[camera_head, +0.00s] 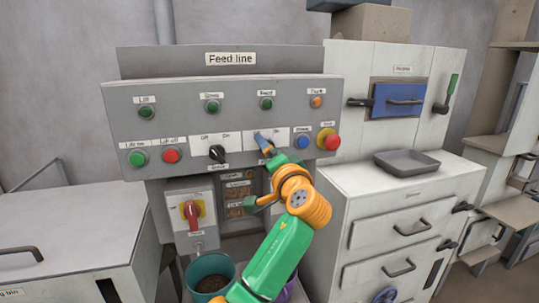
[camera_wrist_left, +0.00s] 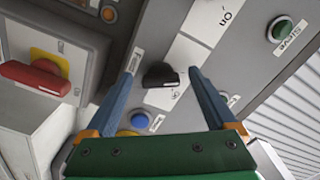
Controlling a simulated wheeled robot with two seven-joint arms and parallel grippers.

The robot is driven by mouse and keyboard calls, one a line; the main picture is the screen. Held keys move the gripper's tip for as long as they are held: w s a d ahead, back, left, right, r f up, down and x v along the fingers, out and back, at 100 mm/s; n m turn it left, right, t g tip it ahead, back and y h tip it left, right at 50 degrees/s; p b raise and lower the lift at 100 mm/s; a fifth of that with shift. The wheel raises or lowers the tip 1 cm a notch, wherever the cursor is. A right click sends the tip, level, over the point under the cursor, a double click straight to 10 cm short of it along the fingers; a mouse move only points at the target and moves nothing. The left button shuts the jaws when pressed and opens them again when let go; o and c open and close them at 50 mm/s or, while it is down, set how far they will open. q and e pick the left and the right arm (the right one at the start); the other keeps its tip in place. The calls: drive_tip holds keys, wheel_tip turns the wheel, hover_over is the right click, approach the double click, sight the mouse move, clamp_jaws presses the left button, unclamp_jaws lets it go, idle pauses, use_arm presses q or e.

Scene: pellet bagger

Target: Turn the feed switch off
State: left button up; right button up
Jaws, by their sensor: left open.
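A grey control console (camera_head: 180,120) labelled "Feed line" faces me. My left gripper (camera_head: 266,146), with blue fingers, reaches up to the right-hand switch plate (camera_head: 282,133) and covers its knob in the head view. In the left wrist view, the left gripper (camera_wrist_left: 162,74) is open, with one finger on each side of a black knob (camera_wrist_left: 160,75). I cannot tell if the fingers touch it. The knob's label is too small to read. A second black knob (camera_head: 217,153) with "Off" and "On" marks sits to the left. My right gripper is not in view.
A blue button (camera_head: 302,142) and a red mushroom button (camera_head: 328,140) are to the right of the gripper. Green lamps sit above. A red handle on yellow (camera_head: 192,212) and a teal bucket (camera_head: 211,270) are below. A white cabinet (camera_head: 370,185) stands at right.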

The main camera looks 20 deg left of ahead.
use_arm(q)
drive_tip(key=b+v, duration=0.3)
drive_tip(key=v, duration=0.4)
drive_tip(key=shift+f, duration=0.1)
